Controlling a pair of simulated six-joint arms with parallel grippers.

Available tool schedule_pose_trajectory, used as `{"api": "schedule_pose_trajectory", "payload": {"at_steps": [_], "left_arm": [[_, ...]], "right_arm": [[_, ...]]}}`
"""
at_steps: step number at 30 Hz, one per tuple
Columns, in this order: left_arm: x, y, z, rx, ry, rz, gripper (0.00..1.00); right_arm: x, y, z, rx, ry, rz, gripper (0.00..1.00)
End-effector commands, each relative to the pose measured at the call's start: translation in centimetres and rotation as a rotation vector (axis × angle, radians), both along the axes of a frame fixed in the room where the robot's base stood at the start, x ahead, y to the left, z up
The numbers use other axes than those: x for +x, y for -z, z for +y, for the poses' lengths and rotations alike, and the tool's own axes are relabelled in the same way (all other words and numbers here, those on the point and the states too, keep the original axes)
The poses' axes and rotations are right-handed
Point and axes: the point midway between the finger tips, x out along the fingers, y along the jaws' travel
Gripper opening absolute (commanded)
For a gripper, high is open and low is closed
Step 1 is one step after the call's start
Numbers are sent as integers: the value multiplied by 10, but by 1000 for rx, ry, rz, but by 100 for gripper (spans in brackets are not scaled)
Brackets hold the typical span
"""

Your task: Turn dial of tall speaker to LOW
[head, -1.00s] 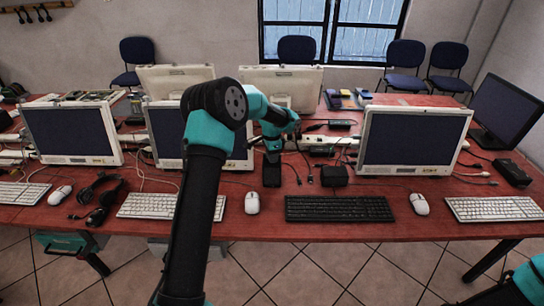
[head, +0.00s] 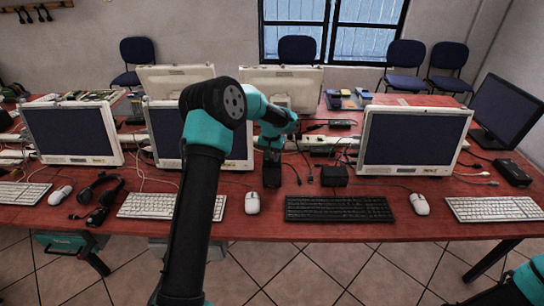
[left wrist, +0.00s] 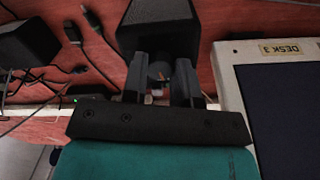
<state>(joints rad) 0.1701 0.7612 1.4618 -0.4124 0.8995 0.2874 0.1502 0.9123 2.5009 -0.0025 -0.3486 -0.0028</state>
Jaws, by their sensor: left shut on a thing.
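The tall speaker (head: 272,174) is a dark upright box on the red desk, between the middle monitor and the right one. It also shows in the left wrist view (left wrist: 160,22) at the top middle. Its dial (left wrist: 160,71) is a small dark round knob with an orange mark. My left gripper (left wrist: 160,82) is shut on the dial, one finger on each side. In the head view my left gripper (head: 272,146) is at the speaker's top, and my arm partly hides the area. The dial's labels cannot be read. My right gripper is out of view.
A second black box (head: 334,176) with cables stands right of the speaker. The right monitor (head: 412,140) is beyond it. A black keyboard (head: 338,209) and a white mouse (head: 252,203) lie in front. Loose cables (left wrist: 98,42) lie beside the speaker.

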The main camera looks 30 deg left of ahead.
Motion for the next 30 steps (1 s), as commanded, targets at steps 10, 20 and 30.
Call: {"api": "schedule_pose_trajectory", "payload": {"at_steps": [10,20,30], "left_arm": [[0,0,0,0,-329,0,3],[0,0,0,0,-633,-1,3],[0,0,0,0,-843,-1,3]], "right_arm": [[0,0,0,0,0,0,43],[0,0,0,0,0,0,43],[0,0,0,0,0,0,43]]}}
